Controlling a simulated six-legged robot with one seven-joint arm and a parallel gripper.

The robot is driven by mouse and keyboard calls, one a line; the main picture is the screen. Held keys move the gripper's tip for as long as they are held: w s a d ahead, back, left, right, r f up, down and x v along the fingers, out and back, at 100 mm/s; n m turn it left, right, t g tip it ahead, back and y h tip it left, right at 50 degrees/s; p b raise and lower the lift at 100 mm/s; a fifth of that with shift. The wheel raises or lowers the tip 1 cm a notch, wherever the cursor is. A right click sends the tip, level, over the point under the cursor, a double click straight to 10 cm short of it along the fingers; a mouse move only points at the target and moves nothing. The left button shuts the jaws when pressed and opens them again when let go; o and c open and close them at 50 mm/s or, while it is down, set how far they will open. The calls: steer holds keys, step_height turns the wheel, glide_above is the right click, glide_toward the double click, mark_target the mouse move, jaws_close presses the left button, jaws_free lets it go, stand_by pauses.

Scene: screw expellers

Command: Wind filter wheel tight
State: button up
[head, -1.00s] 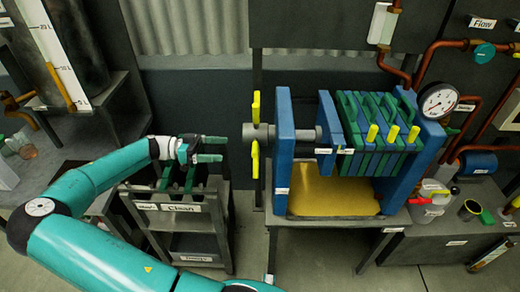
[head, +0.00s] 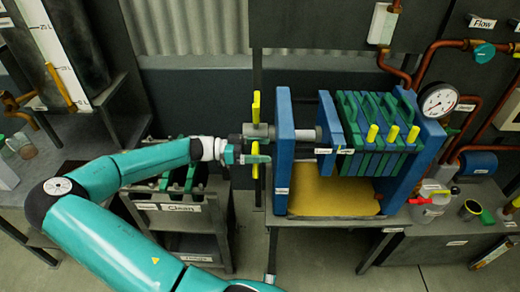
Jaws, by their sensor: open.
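The filter wheel shows as yellow handles (head: 256,108) on the grey screw hub at the left end of the blue filter press (head: 285,150). One yellow handle points up and another points down. My gripper (head: 262,147) is at the hub, its fingers pointing right and overlapping the wheel in the picture. It is open, and I cannot tell whether it touches the wheel. The grey screw (head: 305,135) runs through the blue end plate to the movable blue plate (head: 328,125). Green-handled filter plates (head: 372,125) stand packed together to the right of it.
A yellow tray (head: 330,190) lies under the press. A dark rack labelled Clean (head: 180,208) holds green-handled plates below my arm. A pressure gauge (head: 438,100) and copper pipes are at the right. Open floor (head: 315,255) lies in front.

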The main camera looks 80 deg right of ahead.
steer(key=c, duration=1.4)
steer(key=shift+f, duration=0.1)
steer(key=shift+w+d+f+m, duration=0.1)
steer(key=shift+d+f+m, duration=0.05)
steer(key=shift+f+m, duration=1.35)
steer(key=shift+d+f+m, duration=0.2)
steer(key=shift+f+m, duration=1.15)
steer(key=shift+m, duration=0.3)
steer(key=shift+w+d+f+m, duration=0.1)
steer(key=shift+d+f+m, duration=0.05)
steer(key=shift+f+m, duration=1.35)
steer(key=o, duration=1.4)
steer(key=shift+r, duration=0.1)
